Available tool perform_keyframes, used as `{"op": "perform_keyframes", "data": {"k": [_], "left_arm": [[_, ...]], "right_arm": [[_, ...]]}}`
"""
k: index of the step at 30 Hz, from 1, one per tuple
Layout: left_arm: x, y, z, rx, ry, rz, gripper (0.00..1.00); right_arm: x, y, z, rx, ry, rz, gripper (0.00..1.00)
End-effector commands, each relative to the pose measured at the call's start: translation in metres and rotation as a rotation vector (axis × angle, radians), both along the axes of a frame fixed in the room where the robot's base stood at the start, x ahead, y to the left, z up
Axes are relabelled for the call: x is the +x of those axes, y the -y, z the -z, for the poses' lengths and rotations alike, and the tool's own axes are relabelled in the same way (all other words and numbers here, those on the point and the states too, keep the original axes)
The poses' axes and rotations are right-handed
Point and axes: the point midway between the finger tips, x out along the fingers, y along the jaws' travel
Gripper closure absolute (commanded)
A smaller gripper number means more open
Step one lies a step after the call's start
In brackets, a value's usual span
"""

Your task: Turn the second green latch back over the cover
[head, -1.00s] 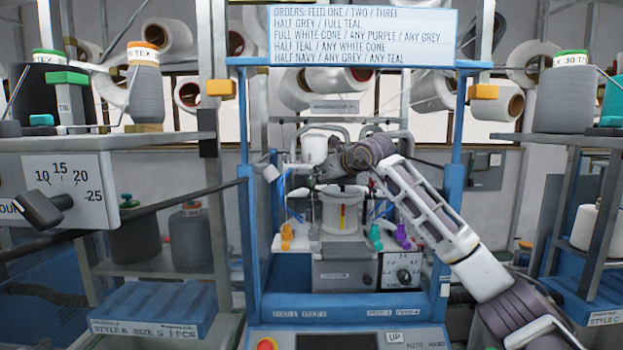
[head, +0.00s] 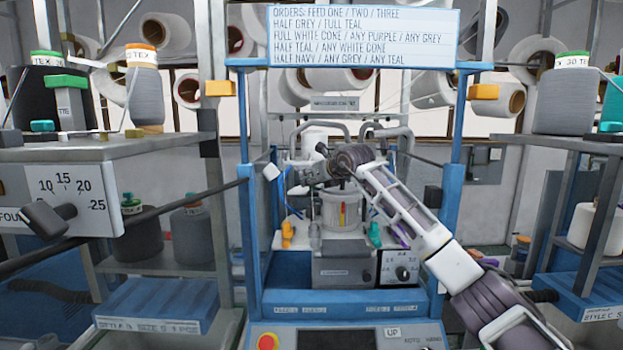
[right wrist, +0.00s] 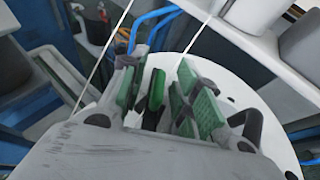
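In the right wrist view my right gripper (right wrist: 157,80) has its green-padded fingers spread, with a gap between the pads. A narrow dark green piece (right wrist: 156,90), which looks like a green latch, stands in that gap, apparently clear of the pads. A white round rim (right wrist: 272,112) curves below and to the right of it. In the head view my right gripper (head: 318,170) reaches in over the knitting head with the white cylinder (head: 342,208); its fingertips are too small to read there. The cover and other latches cannot be told apart. My left gripper is not in view.
The blue machine frame (head: 451,220) stands around the work area. A thin white yarn crosses near the gripper. Shelves with cones flank both sides.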

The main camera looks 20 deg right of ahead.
Motion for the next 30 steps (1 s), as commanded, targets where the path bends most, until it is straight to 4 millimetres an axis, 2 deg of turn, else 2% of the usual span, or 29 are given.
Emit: {"op": "perform_keyframes", "data": {"k": [2,9,19,30], "left_arm": [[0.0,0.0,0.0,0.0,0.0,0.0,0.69],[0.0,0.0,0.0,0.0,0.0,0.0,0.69],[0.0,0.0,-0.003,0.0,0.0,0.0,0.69],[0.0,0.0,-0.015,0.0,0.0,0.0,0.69]], "right_arm": [[0.0,0.0,0.0,0.0,0.0,0.0,0.69],[0.0,0.0,0.0,0.0,0.0,0.0,1.0],[0.0,0.0,0.0,0.001,-0.003,-0.019,1.0],[0.0,0.001,0.0,0.0,-0.007,-0.129,1.0]]}}
